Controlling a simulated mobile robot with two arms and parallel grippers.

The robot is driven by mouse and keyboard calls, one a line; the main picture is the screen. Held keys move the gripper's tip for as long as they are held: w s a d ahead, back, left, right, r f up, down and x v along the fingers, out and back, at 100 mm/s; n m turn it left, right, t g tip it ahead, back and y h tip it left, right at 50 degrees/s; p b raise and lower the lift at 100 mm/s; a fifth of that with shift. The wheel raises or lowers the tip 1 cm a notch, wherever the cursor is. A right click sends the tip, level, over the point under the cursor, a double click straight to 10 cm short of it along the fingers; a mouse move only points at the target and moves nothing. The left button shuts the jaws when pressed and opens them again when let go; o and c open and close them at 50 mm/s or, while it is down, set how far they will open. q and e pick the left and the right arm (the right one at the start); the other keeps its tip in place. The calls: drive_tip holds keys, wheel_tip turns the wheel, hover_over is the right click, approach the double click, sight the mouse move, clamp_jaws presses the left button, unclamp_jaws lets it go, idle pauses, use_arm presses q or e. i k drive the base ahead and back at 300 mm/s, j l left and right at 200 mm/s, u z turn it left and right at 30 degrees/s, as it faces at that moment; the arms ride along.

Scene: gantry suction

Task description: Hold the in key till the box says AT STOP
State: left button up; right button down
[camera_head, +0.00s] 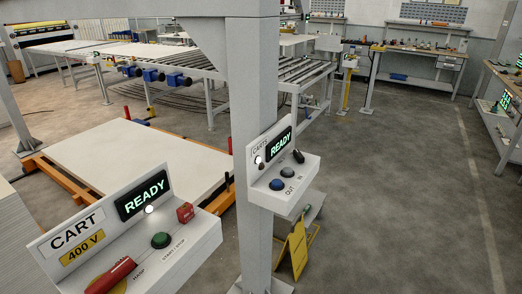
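A black knob or lever (298,156) sits further right, and a white lamp (257,160) is at the left. The cart's link to this box does not show. Neither of my grippers is in view.
A second box (130,245), labelled CART 400 V, is closer at lower left; its display (143,195) also reads READY. It has a red handle (110,274) and green button (161,240). The column (253,90) stands mid-view. A white panel (135,155) lies behind. Floor at right (410,200) is clear.

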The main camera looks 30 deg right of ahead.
sight(286, 171)
drive_tip(key=i+l, duration=0.15)
drive_tip(key=l, duration=0.35)
drive_tip(key=i+l+u, duration=0.15)
drive_tip(key=l, duration=0.3)
drive_tip(key=i+l, duration=0.1)
drive_tip(key=l, duration=0.4)
drive_tip(key=i+l+u, duration=0.1)
drive_tip(key=l, duration=0.4)
drive_tip(key=i+l+u, duration=0.1)
drive_tip(key=l, duration=0.4)
